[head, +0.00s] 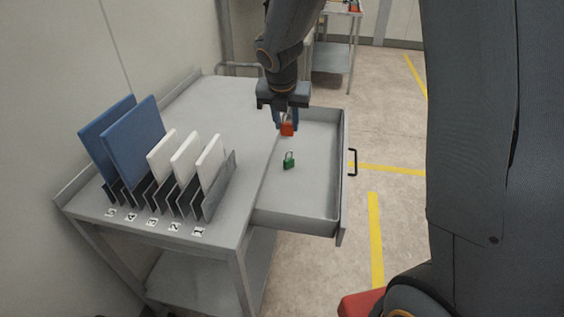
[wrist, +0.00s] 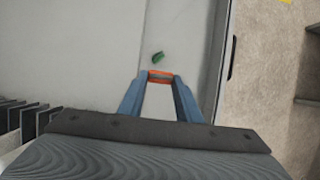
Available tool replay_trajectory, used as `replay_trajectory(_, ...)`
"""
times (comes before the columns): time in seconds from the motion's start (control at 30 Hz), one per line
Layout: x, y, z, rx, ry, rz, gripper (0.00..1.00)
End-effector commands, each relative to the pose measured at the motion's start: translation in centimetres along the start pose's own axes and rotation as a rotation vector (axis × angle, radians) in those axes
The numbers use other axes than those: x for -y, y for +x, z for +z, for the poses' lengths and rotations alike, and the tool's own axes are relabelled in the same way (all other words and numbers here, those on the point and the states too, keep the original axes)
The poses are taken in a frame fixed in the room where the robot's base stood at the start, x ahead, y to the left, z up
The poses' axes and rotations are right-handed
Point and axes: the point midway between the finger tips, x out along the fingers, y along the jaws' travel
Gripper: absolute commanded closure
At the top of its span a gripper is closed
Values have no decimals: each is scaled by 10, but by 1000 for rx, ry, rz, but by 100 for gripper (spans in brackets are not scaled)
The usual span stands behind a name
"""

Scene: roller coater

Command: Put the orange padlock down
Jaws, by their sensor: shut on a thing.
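My gripper (head: 286,122) points down over the open drawer of the grey cart. It is shut on the orange padlock (head: 287,129), whose body shows below the fingers. In the wrist view the orange padlock (wrist: 160,76) sits between the tips of the two blue fingers. The head view does not clearly show how far the padlock is above the drawer floor. The drawer (head: 310,195) is pulled out to the right. A green padlock (head: 289,160) stands on the drawer floor nearer the camera; it also shows in the wrist view (wrist: 158,57).
A rack (head: 160,195) with numbered slots holds blue and white panels on the cart top (head: 205,110) at the left. The drawer has a raised front wall with a black handle (head: 352,162). Drawer floor around the green padlock is bare. Another cart (head: 331,60) stands behind.

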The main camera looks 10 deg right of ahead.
Motion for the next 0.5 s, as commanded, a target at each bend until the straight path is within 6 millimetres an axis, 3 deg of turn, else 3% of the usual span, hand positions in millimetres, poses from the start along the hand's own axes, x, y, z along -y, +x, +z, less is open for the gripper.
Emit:
replay_trajectory(0.23, -5, 26, -5, -2, -10, 1, 94)
replay_trajectory(0.5, -5, 88, -31, -4, -10, 2, 94)
